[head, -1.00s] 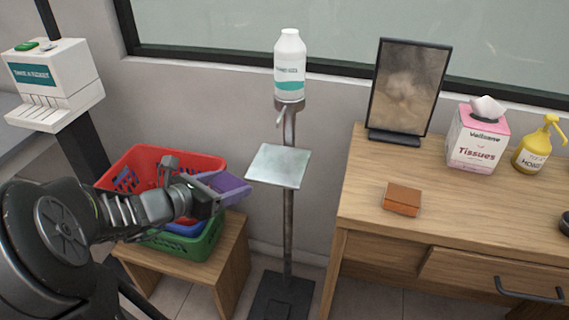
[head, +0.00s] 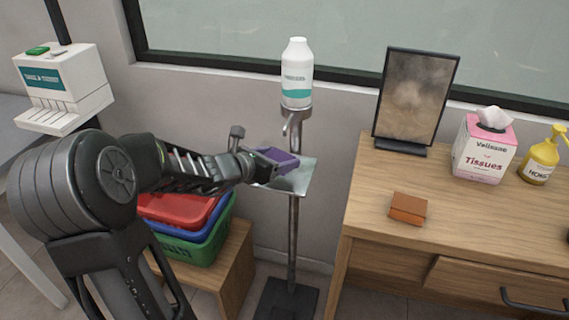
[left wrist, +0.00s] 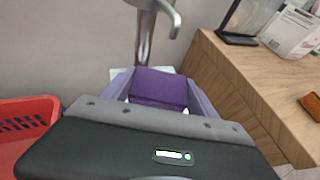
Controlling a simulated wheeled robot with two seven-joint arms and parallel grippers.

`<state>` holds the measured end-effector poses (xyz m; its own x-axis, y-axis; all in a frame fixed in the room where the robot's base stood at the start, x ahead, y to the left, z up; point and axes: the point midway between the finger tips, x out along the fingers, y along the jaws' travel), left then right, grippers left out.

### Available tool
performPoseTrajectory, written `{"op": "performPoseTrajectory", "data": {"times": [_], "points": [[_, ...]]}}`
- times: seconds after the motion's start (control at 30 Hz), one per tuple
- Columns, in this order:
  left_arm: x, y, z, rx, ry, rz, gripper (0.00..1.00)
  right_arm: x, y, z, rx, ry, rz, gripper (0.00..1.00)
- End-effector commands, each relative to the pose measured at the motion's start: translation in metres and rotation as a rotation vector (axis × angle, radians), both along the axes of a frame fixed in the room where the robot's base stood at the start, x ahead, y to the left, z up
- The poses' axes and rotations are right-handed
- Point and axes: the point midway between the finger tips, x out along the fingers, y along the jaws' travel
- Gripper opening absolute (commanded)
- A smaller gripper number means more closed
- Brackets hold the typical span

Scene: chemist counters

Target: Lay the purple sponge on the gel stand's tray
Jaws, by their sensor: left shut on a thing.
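The purple sponge (head: 279,158) is in my left gripper (head: 264,163), which is shut on it. In the head view the sponge is over the left part of the gel stand's tray (head: 298,182); I cannot tell whether it touches the tray. In the left wrist view the sponge (left wrist: 158,87) sits between the fingers and hides most of the tray (left wrist: 118,73). The gel stand (head: 292,235) carries a white bottle (head: 297,75) above the tray. My right gripper is not in view.
Red, blue and green baskets (head: 205,246) are stacked on a low wooden table (head: 237,268) at the left. A wooden desk (head: 455,225) at the right holds a brown block (head: 408,208), a dark frame (head: 416,100), a tissue box (head: 483,148) and a yellow pump bottle (head: 540,160).

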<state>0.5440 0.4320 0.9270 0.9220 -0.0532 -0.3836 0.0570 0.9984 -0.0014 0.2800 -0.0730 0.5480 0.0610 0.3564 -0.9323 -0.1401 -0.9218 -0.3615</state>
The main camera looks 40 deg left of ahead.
Motion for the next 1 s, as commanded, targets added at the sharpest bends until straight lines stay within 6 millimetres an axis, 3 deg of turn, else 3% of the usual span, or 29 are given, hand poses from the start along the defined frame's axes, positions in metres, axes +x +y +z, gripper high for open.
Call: {"op": "performPoseTrajectory", "data": {"times": [0.1,0.43,0.57,0.73,1.0], "points": [[0.010,0.000,0.000,0.001,0.000,0.000,0.30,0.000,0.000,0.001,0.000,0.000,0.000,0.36],[0.012,0.000,0.000,0.002,0.000,-0.001,0.30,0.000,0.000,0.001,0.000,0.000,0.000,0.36],[0.025,-0.002,0.001,0.000,-0.002,-0.003,0.30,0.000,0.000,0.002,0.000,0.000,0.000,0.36],[0.023,-0.001,-0.030,-0.003,0.003,0.000,0.30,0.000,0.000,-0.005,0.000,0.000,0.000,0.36],[0.023,-0.001,-0.035,0.001,-0.001,0.000,0.30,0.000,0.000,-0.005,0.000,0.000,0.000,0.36]]}}
